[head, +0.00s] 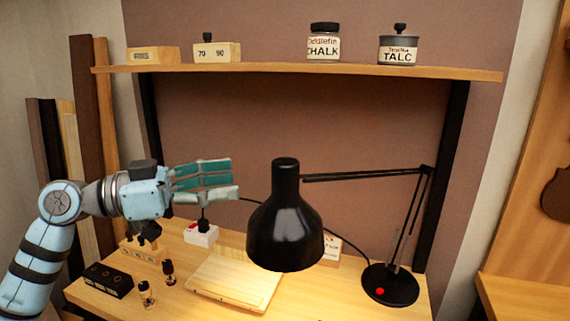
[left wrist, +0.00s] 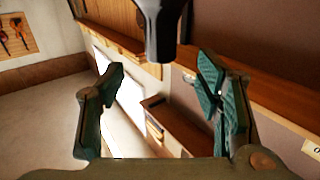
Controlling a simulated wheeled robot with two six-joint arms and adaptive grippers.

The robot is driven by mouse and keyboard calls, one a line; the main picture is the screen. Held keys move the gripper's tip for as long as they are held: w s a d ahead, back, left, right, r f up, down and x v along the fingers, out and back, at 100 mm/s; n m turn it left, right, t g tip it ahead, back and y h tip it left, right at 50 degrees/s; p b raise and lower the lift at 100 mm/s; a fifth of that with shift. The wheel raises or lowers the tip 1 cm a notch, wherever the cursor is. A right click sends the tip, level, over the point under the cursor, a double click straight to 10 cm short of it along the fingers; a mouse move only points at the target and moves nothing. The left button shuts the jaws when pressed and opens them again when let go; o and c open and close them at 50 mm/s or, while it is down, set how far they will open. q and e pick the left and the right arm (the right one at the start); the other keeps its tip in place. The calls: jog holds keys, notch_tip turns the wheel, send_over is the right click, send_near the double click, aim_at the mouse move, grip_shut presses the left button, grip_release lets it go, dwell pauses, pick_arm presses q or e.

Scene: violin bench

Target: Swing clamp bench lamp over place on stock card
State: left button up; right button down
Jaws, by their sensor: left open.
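The black clamp lamp has its bell-shaped shade (head: 285,232) hanging over the bench, with a narrow cap on top. Its jointed arm runs right to a round base (head: 390,287) with a red button. My left gripper (head: 236,180) is open and empty, left of the shade's cap and apart from it in the head view. In the left wrist view a dark form, likely the lamp's cap (left wrist: 163,30), shows at the top beyond the open fingers (left wrist: 161,75). A small card with print (head: 331,250) stands behind the shade, partly hidden. My right gripper is out of view.
A pale wooden board (head: 235,283) lies lit on the bench below the shade. A white socket block (head: 201,233), a black block (head: 101,280) and small dark pegs stand left. A shelf (head: 290,70) with jars and blocks runs above.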

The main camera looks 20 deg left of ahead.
aim_at(286, 174)
pick_arm(q)
jog(key=p+x, duration=0.3)
jog(key=x, duration=0.8)
jog(key=shift+d+r, duration=0.1)
grip_shut()
jog(key=shift+w, duration=0.1)
